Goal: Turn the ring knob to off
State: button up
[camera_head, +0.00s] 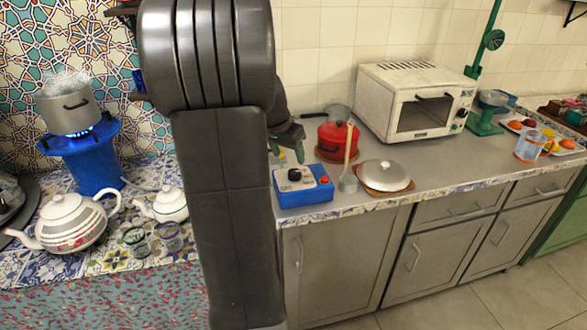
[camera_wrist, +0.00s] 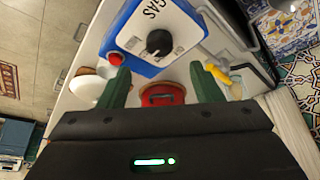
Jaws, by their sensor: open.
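A blue box with a white face marked "GAS" (camera_head: 306,195) sits on the grey counter, near its left front end. It carries a black ring knob (camera_head: 294,175) and a red button (camera_head: 325,180). In the wrist view the knob (camera_wrist: 159,42) lies ahead of my fingertips, roughly centred between them, with a pointer mark whose setting I cannot read. My gripper (camera_wrist: 160,66) is open with green fingers apart and nothing between them. In the head view my gripper (camera_head: 286,155) hangs just behind and above the box, partly hidden by my arm.
A steaming pot (camera_head: 68,108) stands over blue flames on a blue burner (camera_head: 92,165) at left. A red pot (camera_head: 337,141), ladle (camera_head: 348,183) and lidded dish (camera_head: 384,174) stand right of the box. A white oven (camera_head: 415,100) is behind. Teapots (camera_head: 70,222) stand left.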

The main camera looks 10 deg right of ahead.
aim_at(295, 172)
jog(key=x, duration=0.8)
jog(key=shift+c, duration=0.2)
jog(key=c, duration=0.9)
